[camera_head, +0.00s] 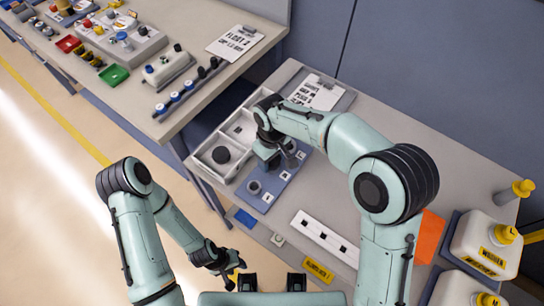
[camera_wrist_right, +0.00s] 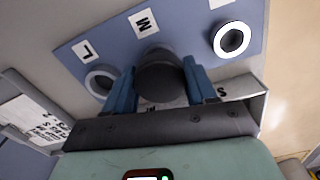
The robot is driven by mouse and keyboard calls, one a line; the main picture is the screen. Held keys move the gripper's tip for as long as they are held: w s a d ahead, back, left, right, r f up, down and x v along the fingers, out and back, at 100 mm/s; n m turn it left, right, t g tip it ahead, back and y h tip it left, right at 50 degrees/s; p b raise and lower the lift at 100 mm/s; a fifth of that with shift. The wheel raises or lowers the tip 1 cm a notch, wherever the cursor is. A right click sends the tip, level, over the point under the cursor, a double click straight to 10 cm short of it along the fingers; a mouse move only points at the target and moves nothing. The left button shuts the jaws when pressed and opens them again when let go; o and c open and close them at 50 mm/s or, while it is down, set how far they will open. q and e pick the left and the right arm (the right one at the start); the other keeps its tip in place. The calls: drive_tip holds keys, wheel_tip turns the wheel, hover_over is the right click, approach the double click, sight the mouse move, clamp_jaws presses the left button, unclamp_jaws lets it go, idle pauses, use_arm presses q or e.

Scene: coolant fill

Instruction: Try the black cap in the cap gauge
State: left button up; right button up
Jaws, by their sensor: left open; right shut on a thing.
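The blue cap gauge (camera_head: 262,200) lies on the right-hand bench, with size labels along it. It fills the upper wrist view (camera_wrist_right: 190,35), where the letters L and M are readable. My right gripper (camera_head: 283,160) is over the gauge, its blue fingers (camera_wrist_right: 162,88) shut on the black cap (camera_wrist_right: 160,72). The cap is at the middle position by the M label; I cannot tell whether it is seated. In the head view the arm hides it. A round gauge position (camera_wrist_right: 100,80) shows beside the L. My left gripper (camera_head: 229,272) is open and empty near the bench's front edge.
A white divided tray (camera_head: 206,171) beside the gauge holds a dark round part (camera_head: 221,155). A white strip with square holes (camera_head: 325,238), an orange sheet (camera_head: 428,237) and yellow-capped jugs (camera_head: 490,245) lie to the right. A clipboard (camera_head: 318,92) is behind.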

use_arm(q)
drive_tip(key=shift+s+f+b, duration=0.25)
drive_tip(key=shift+f+b, duration=0.1)
drive_tip(key=shift+f, duration=0.15)
use_arm(e)
drive_tip(key=shift+f, duration=0.85)
drive_tip(key=o, duration=1.2)
use_arm(q)
drive_tip(key=shift+w+r+p, duration=0.35)
drive_tip(key=shift+r+p, duration=0.05)
drive_tip(key=shift+r, duration=0.15)
drive_tip(key=shift+w+r+p, duration=0.3)
drive_tip(key=shift+r+p, duration=0.1)
drive_tip(key=shift+r, duration=0.1)
use_arm(e)
wheel_tip(320, 180, up, 13)
drive_tip(key=shift+r, duration=0.2)
